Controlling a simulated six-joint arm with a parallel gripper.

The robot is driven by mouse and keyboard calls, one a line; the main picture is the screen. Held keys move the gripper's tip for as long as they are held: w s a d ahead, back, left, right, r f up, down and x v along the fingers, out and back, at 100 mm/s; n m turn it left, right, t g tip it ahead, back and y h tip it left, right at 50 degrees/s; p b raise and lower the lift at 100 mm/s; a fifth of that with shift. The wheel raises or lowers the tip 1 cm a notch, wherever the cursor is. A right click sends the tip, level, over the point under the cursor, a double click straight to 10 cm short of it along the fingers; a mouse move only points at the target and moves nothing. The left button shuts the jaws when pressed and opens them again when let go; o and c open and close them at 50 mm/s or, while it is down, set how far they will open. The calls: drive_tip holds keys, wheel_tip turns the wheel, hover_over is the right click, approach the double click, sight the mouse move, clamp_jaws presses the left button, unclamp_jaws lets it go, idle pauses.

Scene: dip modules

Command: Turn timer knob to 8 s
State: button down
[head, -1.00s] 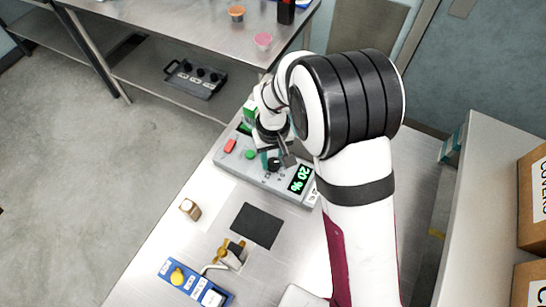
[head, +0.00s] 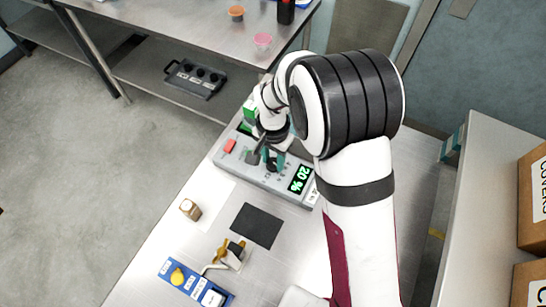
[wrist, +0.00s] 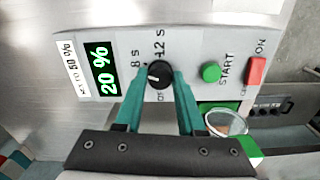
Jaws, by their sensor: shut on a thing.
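The timer knob (wrist: 159,74) is a round black dial with a small white mark on the grey control panel (wrist: 190,35). Labels "8 s" and "12 s" and a partly covered "OF..." stand around it. The mark is small, and I cannot tell exactly which label it points to. My gripper (wrist: 158,80) is shut on the knob, with one teal finger on each side. In the head view, my gripper (head: 271,163) is down at the panel beside the display (head: 299,180), which reads 20 %.
A green START button (wrist: 211,73) and a red ON switch (wrist: 257,70) are right of the knob in the wrist view. A round clear-rimmed vessel (wrist: 227,123) is close to the right finger. A black mat (head: 256,226) and a blue module (head: 193,283) lie on the bench.

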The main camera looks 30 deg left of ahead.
sight(273, 162)
drive_tip(key=shift+m, duration=0.7)
drive_tip(key=shift+s, duration=0.1)
drive_tip(key=c, duration=0.5)
unclamp_jaws()
wheel_tip(273, 162, up, 16)
drive_tip(key=shift+f, duration=0.1)
